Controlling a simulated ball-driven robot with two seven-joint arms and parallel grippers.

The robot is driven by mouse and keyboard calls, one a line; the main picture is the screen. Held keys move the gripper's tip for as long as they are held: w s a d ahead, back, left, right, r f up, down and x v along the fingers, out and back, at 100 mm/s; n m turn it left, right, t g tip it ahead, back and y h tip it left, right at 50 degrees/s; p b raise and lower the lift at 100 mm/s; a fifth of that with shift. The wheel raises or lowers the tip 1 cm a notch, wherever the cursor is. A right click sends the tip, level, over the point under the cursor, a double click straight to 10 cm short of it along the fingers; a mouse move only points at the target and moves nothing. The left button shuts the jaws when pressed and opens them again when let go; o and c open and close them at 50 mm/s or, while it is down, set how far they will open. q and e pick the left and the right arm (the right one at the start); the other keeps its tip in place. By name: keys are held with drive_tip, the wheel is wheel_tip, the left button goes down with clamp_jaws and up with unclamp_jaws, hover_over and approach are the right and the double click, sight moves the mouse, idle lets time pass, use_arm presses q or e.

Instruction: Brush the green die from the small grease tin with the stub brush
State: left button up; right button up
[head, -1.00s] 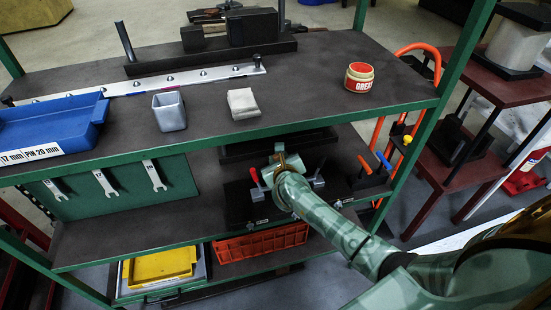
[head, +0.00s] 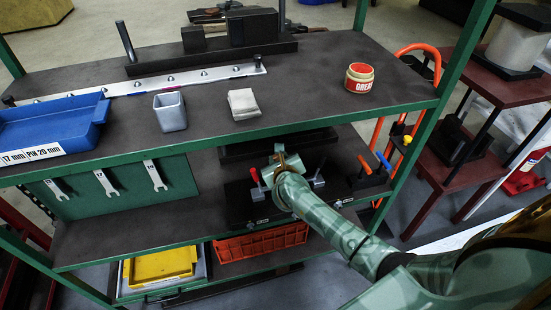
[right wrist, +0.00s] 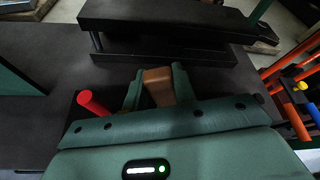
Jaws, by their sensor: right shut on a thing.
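My right gripper (head: 283,160) is low over the middle shelf, well below and left of the tin. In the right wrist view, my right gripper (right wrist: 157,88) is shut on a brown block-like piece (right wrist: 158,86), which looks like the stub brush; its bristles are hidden. A dark fixture (head: 250,205) with a red-handled clamp lies beneath the gripper. I cannot make out a green die. My left gripper is out of view.
The top shelf (head: 300,85) holds a blue bin (head: 50,128), a grey cup (head: 170,111) and a folded pale cloth (head: 243,104). A green post stands right of the tin. Screwdriver-like handles (head: 384,161) stand right of my gripper. The top shelf edge overhangs the middle shelf.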

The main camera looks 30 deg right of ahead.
drive_tip(key=shift+s+d, duration=0.15)
drive_tip(key=shift+d, duration=0.3)
drive_tip(key=shift+w+a, duration=0.15)
drive_tip(key=shift+a, duration=0.45)
drive_tip(key=shift+w+a, duration=0.15)
drive_tip(key=shift+a, duration=0.4)
drive_tip(key=shift+s+d+p, duration=0.25)
drive_tip(key=shift+d+p, duration=0.05)
drive_tip(key=shift+d, duration=0.85)
drive_tip(key=shift+w+a, duration=0.25)
drive_tip(key=shift+a, duration=0.9)
drive_tip(key=shift+s+d, duration=0.15)
drive_tip(key=shift+d, duration=0.45)
drive_tip(key=shift+s+d, duration=0.15)
drive_tip(key=shift+d, duration=0.4)
wheel_tip(320, 180, up, 3)
drive_tip(key=p, duration=0.3)
drive_tip(key=shift+r+p, duration=0.15)
drive_tip(key=shift+p, duration=0.15)
